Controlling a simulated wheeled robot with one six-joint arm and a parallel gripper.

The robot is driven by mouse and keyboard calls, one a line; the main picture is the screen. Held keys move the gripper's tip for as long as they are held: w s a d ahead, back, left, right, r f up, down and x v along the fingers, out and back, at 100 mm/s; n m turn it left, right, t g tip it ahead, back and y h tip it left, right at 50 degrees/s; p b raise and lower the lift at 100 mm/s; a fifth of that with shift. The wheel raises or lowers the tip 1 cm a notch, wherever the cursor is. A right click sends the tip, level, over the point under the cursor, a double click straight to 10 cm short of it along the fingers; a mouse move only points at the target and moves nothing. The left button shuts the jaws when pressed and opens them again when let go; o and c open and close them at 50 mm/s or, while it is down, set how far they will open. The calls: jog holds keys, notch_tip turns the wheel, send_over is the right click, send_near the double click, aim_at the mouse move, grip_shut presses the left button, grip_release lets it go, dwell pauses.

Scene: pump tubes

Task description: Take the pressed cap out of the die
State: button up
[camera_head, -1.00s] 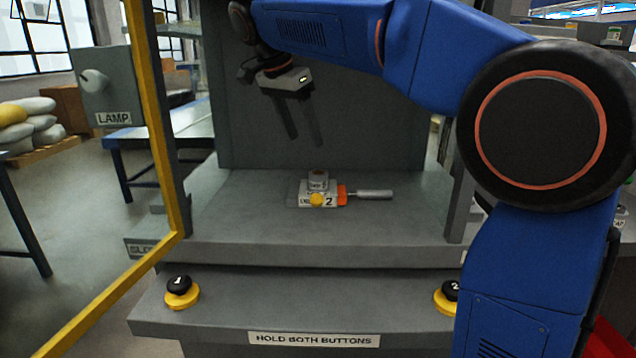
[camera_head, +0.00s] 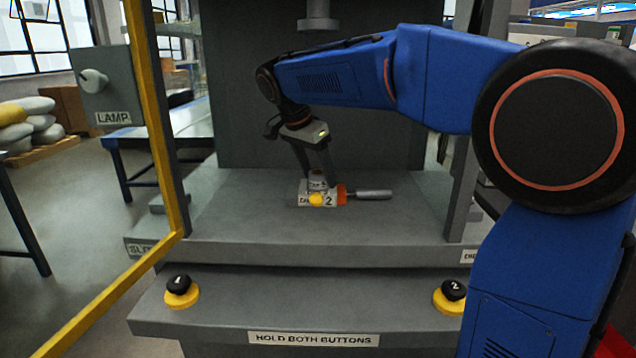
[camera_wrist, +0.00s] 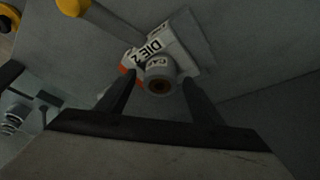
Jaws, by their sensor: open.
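The die (camera_head: 305,199) is a pale block labelled "2" with an orange part and a grey handle, lying on the press bed. The wrist view shows its "DIE 2" label (camera_wrist: 157,44). The cap (camera_head: 317,182) is a small light cylinder sitting on the die; in the wrist view it shows its "CAP" label and a dark, brownish centre (camera_wrist: 159,85). My gripper (camera_head: 320,179) is open, pointing down, with its fingers on either side of the cap. In the wrist view the fingers (camera_wrist: 158,82) flank the cap with gaps; I cannot tell any contact.
The press ram (camera_head: 318,12) hangs above my arm. A yellow guard frame (camera_head: 160,130) stands at the left. Black-topped buttons 1 (camera_head: 180,292) and 2 (camera_head: 450,296) sit on the front ledge. The press bed (camera_head: 400,225) is bare around the die.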

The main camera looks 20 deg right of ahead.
jog(key=shift+d+f, duration=0.1)
jog(key=shift+f, duration=0.2)
jog(key=shift+c, duration=0.5)
jog(key=c, duration=1.2)
jog(key=shift+r, duration=0.15)
